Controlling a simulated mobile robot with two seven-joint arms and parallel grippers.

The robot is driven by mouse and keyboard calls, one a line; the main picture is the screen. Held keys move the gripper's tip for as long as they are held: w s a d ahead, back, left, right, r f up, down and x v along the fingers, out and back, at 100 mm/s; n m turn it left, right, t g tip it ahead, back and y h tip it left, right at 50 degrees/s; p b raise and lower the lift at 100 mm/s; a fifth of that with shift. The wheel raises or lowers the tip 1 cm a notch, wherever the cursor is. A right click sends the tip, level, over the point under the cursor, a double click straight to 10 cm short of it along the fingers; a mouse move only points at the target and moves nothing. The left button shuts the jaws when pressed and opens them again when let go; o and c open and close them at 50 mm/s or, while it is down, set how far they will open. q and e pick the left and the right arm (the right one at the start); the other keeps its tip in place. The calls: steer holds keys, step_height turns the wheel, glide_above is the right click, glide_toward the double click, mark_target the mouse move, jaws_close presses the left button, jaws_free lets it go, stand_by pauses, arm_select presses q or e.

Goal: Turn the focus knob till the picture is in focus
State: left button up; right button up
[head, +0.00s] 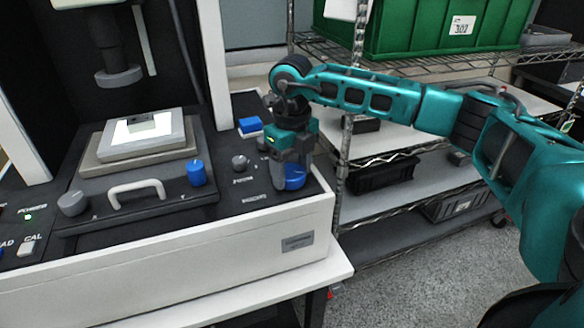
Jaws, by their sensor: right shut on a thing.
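My right gripper (291,172) points down at the right end of the machine's black top, shut on a blue knob (296,182). The fingers hide part of this knob, and its label is too small to read, so I cannot tell from print that it is the focus knob. A second blue knob (197,172) stands on the stage base, apart from the gripper. A small grey knob (240,162) sits between the two blue ones. No screen with a picture shows in this view. My left gripper is out of view.
The machine's stage (149,146) holds a bright plate with a small block, under a hanging probe (118,75). A white handle (137,190) and a larger grey knob (73,203) are at the front. A wire shelf (400,195) with black bins and a green crate (420,35) stands to the right.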

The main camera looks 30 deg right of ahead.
mark_target(292, 172)
steer(key=o, duration=1.1)
steer(key=shift+c, duration=0.2)
step_height(292, 172, up, 13)
